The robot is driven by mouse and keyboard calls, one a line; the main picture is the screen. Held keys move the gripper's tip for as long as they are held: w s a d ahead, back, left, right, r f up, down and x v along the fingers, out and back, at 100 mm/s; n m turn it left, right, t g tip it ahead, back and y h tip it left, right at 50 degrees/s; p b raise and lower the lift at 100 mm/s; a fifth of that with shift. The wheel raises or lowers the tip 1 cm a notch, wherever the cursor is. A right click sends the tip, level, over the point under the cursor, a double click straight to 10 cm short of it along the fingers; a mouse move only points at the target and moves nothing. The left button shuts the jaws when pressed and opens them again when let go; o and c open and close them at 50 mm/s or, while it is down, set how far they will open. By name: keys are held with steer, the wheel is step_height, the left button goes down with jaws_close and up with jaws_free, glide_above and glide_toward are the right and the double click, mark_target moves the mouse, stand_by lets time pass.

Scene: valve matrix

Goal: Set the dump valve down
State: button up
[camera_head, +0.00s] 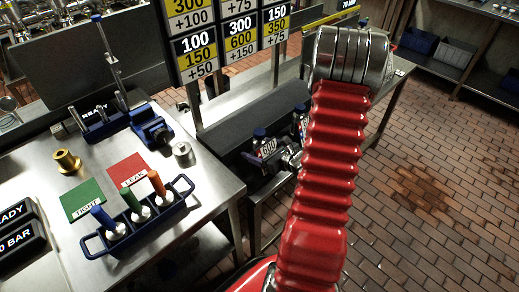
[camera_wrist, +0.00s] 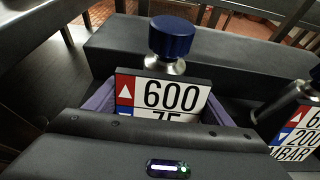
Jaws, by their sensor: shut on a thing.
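The dump valve with a blue cap and a white 600 plate (camera_wrist: 172,95) is upright in the middle of the wrist view. It also shows in the head view as a blue-capped valve (camera_head: 266,147) by the low dark bench. My gripper (camera_head: 289,157) is shut on it, mostly hidden behind my red arm. In the wrist view bluish-purple parts flank the plate, and a dark body hides the valve's lower part. Whether its base touches a surface cannot be told.
A second valve plate (camera_wrist: 294,135) stands close on the right. A long dark block (camera_wrist: 225,58) lies behind. The steel table (camera_head: 190,235) at left carries a blue vise (camera_head: 152,127), green mat (camera_head: 82,200), red mat (camera_head: 127,170) and a blue caddy (camera_head: 140,222) with coloured handles.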

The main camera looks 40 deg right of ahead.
steer(key=shift+f, duration=0.25)
steer(key=o, duration=1.4)
steer(key=shift+f, duration=0.1)
steer(key=shift+s+r, duration=0.25)
steer(key=shift+s, duration=0.05)
steer(key=v, duration=1.1)
steer(key=shift+s, duration=0.2)
